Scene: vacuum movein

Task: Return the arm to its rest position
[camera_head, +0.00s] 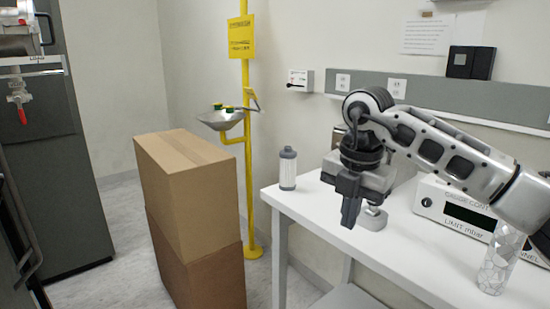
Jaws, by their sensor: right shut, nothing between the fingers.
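My right arm (440,145) reaches in from the right, over the white table (310,205). My right gripper (349,213) points down above the table, its fingers together with nothing seen between them. A grey metal part (373,217) shows just behind and right of the fingers; whether they touch it cannot be told. My left gripper is not in view.
A grey-capped bottle (288,168) stands at the table's left end. A gauge controller (455,212) and a patterned glass (497,262) stand at the right, near my forearm. Stacked cardboard boxes (190,190) and a yellow eyewash post (247,130) stand left of the table.

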